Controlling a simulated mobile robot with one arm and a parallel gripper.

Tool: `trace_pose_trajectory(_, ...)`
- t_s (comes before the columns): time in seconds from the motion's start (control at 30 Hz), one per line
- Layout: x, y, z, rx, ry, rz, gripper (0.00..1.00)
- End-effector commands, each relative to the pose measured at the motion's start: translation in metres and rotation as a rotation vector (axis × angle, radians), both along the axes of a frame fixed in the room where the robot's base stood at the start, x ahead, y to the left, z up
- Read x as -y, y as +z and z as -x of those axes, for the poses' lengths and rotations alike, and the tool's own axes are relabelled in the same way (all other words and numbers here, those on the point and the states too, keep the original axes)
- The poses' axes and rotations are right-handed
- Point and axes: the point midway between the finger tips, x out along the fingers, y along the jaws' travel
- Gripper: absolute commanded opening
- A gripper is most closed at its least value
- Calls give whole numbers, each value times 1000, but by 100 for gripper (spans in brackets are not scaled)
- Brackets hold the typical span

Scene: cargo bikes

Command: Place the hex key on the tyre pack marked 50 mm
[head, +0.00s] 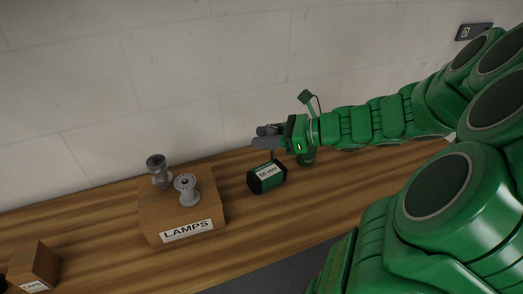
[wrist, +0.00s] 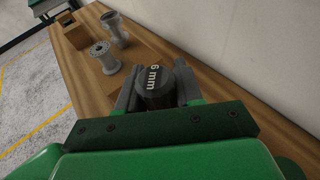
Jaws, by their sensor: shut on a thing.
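My gripper (head: 268,137) is shut on the hex key, seen in the wrist view as a dark, round-ended piece (wrist: 155,92) marked "6 mm" between the two fingers. In the head view only a thin dark bit of it shows below the fingers. The tyre pack marked 50 mm (head: 267,177) is a dark green and black block with a white label, on the wooden bench. The gripper is above this pack in the head view. I cannot tell whether the key touches the pack. The pack is not clearly visible in the wrist view.
A cardboard box labelled LAMPS (head: 150,222), with two grey hubs (head: 187,190) on top, stands left of the pack. A smaller box (head: 35,264) is at the far left. The wall (head: 150,80) runs behind the bench.

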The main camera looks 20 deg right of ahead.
Motion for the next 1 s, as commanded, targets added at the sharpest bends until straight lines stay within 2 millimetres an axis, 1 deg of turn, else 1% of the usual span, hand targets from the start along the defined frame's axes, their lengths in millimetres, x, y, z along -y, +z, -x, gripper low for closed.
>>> trace_pose_trajectory(0.03,0,-6,-4,-4,0,-4,5)
trace_pose_trajectory(0.3,4,-32,-24,-4,1,-3,5)
trace_pose_trajectory(0.5,5,-46,-36,-2,1,-3,5)
trace_pose_trajectory(0.83,7,-56,-44,-3,0,-2,5)
trace_pose_trajectory(1.0,7,-75,-45,-5,-1,-4,5)
